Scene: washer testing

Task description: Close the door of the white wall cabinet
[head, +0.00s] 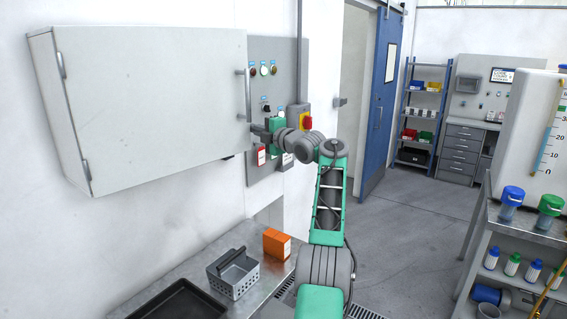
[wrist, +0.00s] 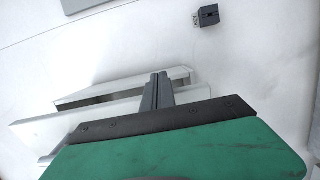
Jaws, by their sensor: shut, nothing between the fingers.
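The white wall cabinet (head: 58,120) hangs on the left wall in the head view. Its broad door (head: 150,100) faces me, with hinges on the left and a vertical bar handle (head: 246,92) at its right edge. My gripper (head: 253,131) is at the door's right edge, just below the handle. In the wrist view the shut, empty fingers (wrist: 157,90) reach past the pale door panel (wrist: 60,126). A dark gap shows between that panel and the cabinet body (wrist: 125,87), so the door looks ajar. Whether the fingers touch the door I cannot tell.
A grey control panel (head: 283,52) with buttons and a red-yellow switch (head: 305,121) is close behind my gripper. Below, a metal bench (head: 190,262) holds a grey basket (head: 233,274), orange boxes (head: 277,243) and a black tray (head: 180,302). Open floor lies to the right.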

